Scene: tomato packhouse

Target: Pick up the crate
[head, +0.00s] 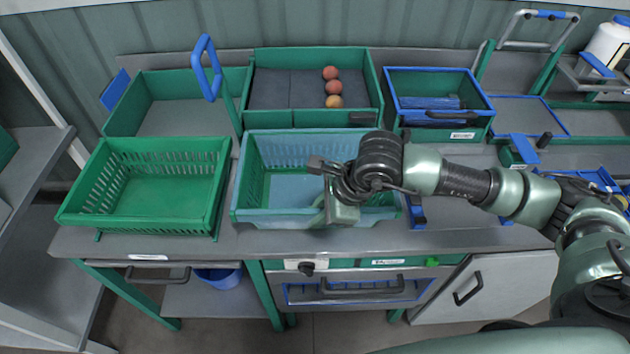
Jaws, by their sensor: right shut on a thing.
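A light blue crate (270,214) stands on the workbench in the middle, and it looks empty where I can see into it. My right arm comes in from the right, and my right gripper (332,208) is shut on the crate's front wall, right of its middle. The wrist and forearm hide the right part of the crate. A green crate (145,215) with slatted walls stands just left of it, empty. My left gripper is not in view.
Behind is a green-walled bin (312,118) with several round red and orange fruits, and a blue-rimmed box (440,120) to its right. A green tray (185,110) stands behind the green crate. The workbench (190,240) has a narrow clear front strip.

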